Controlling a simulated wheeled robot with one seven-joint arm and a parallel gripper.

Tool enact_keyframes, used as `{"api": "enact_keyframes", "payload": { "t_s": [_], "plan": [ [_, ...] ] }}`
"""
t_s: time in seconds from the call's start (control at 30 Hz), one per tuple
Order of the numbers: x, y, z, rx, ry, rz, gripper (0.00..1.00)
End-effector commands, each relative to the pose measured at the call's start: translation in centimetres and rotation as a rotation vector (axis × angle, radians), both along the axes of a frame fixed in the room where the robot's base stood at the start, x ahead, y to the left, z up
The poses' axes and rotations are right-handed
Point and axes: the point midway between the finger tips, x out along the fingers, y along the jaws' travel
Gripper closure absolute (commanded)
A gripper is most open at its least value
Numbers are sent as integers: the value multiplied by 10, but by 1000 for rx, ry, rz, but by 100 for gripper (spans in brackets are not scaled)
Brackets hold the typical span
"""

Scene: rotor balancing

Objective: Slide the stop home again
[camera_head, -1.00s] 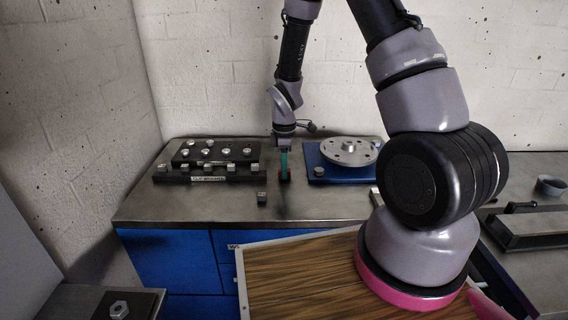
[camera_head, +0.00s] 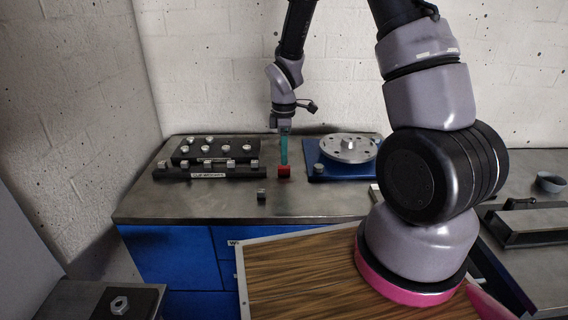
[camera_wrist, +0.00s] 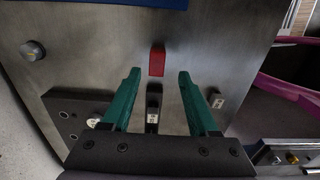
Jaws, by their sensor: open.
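A small red block (camera_head: 284,171) sits on the metal bench between the black rack and the blue base; no label marks it as the stop. My gripper (camera_head: 284,162) hangs pointing down just above and behind it. In the wrist view, the green fingers (camera_wrist: 158,74) are apart and empty. The red block (camera_wrist: 157,60) shows just beyond the fingertips, in line with the gap between them. The fingers look clear of it, though the exact height is hard to tell.
A black rack (camera_head: 208,177) with silver weights stands left. A loose silver weight (camera_head: 262,195) lies in front of the red block. Right is a blue base (camera_head: 318,178) bearing a grey rotor disc (camera_head: 348,149). The bench front is otherwise mostly clear.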

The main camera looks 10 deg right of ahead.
Motion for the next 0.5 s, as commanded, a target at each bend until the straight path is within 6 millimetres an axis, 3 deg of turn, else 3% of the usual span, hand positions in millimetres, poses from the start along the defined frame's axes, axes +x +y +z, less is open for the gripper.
{"api": "enact_keyframes", "payload": {
  "t_s": [0.2, 0.5],
  "plan": [
    [0, 0, 41, 1, -2, 0, 40],
    [-1, 0, 58, 0, 2, 0, 40]
  ]
}}
